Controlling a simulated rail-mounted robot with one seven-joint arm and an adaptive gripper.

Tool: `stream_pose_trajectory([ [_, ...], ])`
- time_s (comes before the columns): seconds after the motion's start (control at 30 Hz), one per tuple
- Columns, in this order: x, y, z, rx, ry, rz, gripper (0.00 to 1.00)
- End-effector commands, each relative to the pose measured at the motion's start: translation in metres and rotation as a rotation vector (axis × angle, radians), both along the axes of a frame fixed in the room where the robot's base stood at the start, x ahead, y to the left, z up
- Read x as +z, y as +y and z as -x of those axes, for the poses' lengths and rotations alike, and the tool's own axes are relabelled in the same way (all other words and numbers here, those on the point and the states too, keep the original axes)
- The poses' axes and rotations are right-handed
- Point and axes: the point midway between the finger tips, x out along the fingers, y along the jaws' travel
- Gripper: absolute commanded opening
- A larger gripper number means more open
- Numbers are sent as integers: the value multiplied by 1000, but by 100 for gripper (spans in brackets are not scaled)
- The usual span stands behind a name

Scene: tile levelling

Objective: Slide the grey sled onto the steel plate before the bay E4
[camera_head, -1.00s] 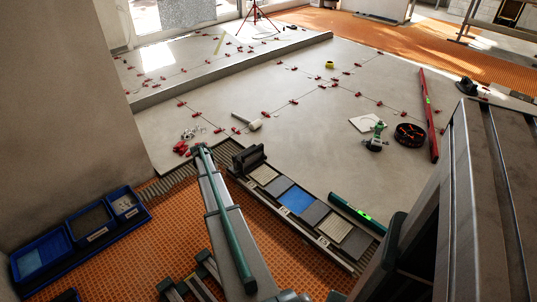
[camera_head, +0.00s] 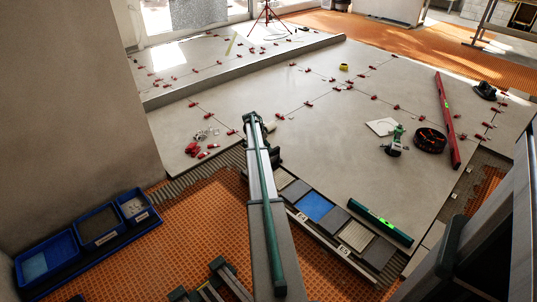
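A dark grey block (camera_head: 275,156) stands at the far left end of a row of tiles and plates, partly hidden behind my arm. It may be the grey sled, but I cannot tell for sure. The row holds a blue tile (camera_head: 315,206), beige tiles (camera_head: 355,241) and grey plates (camera_head: 335,219). I cannot tell which plate is the steel one. A small label (camera_head: 302,217) by the blue tile is too small to read surely; another label (camera_head: 345,250) seems to read E5. My arm reaches up the picture; my gripper does not show.
Blue bins (camera_head: 100,228) stand at the left on orange matting. A green level (camera_head: 380,226) lies along the row's right side. A red level (camera_head: 447,120), a black round case (camera_head: 430,140) and a green tool (camera_head: 396,142) lie on the floor. Red clips dot the floor joints.

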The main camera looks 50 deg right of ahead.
Motion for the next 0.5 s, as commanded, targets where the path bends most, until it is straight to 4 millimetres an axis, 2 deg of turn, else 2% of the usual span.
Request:
stream_pose_trajectory([
  [0.03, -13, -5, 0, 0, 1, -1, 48],
  [0.3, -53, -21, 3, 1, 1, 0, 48],
  [0.5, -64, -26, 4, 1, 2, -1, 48],
])
